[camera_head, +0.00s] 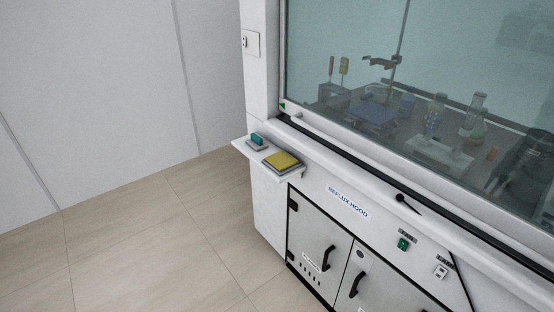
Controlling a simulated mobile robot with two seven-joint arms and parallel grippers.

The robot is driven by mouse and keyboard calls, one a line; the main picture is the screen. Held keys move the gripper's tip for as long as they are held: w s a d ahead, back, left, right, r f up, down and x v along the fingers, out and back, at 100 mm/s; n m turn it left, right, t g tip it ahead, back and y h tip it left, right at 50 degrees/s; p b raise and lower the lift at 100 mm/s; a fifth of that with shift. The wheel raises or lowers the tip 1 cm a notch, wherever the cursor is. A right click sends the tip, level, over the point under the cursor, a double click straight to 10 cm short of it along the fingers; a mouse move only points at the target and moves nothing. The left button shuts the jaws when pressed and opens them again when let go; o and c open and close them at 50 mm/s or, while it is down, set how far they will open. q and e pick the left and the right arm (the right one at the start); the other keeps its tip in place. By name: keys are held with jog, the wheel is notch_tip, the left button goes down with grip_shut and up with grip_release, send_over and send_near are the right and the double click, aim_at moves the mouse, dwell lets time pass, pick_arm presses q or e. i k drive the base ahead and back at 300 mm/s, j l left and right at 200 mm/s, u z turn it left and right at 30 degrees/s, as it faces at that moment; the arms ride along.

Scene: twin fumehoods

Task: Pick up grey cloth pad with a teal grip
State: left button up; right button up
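The grey cloth pad with a teal grip (256,141) lies on a small white shelf (242,148) at the left front corner of the fumehood. Its teal grip faces up, and the grey pad shows below it. A yellow pad on a grey base (283,161) lies beside it, to the right and nearer the front of the shelf. Neither of my grippers shows in the head view.
The fumehood marked "REFLUX HOOD" (348,202) has its glass sash (340,40) down, with glassware and a stand behind it. Black-handled cabinet doors (310,245) are below. The floor (150,250) left of the hood is clear, up to a grey wall (90,90).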

aim_at(256, 143)
jog(key=z, duration=0.2)
jog(key=i+j+z, duration=0.6)
jog(key=j+z, duration=0.2)
jog(key=j, duration=0.15)
jog(key=i+j+z, duration=0.25)
jog(key=j, duration=0.15)
jog(key=k, duration=0.1)
